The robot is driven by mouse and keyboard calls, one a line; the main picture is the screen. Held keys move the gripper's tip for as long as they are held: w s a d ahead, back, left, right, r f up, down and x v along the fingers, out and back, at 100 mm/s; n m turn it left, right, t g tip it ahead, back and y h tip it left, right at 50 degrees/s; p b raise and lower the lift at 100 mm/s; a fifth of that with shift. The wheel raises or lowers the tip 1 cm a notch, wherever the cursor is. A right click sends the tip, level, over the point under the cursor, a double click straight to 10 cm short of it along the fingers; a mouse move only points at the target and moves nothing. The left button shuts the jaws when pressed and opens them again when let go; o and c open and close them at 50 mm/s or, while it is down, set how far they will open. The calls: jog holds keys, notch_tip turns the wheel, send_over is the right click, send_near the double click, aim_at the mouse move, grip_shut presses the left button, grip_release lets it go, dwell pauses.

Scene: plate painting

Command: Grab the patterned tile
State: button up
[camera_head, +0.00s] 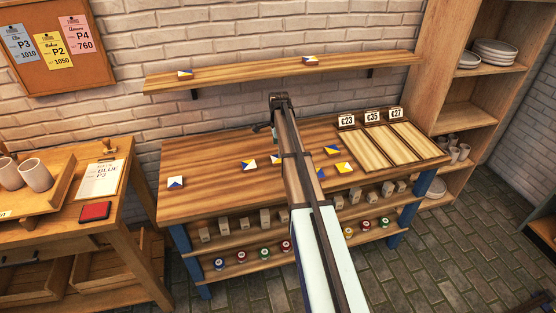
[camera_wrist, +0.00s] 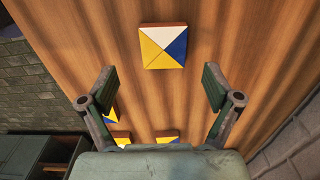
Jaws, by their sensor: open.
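Several patterned tiles with white, blue and yellow triangles lie on the wooden table. One tile (camera_head: 176,183) is at the left, one (camera_head: 249,164) is near the middle, and two more (camera_head: 333,150) (camera_head: 344,168) are right of my arm. Another (camera_head: 276,159) is partly hidden by the arm. In the wrist view, one whole tile (camera_wrist: 164,46) lies ahead of my gripper (camera_wrist: 157,88), beyond the fingertips and roughly centred between them. The fingers are spread, with nothing between them. In the head view my gripper (camera_head: 270,127) is over the table's back part, mostly hidden.
Two tiles (camera_head: 185,74) (camera_head: 310,60) rest on the wall shelf (camera_head: 245,72). Wooden trays (camera_head: 390,145) with price signs stand at the table's right. Small blocks and coloured pots fill the lower shelves. A side table (camera_head: 60,215) with cups is at left.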

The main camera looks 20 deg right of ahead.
aim_at(278, 160)
jog(key=shift+w+f+p, duration=0.15)
jog(key=shift+f+p, duration=0.45)
jog(key=shift+f, duration=0.7)
jog(key=shift+w+f+p, duration=0.1)
jog(key=shift+f+p, duration=0.5)
jog(key=shift+f, duration=0.7)
jog(key=c, duration=1.3)
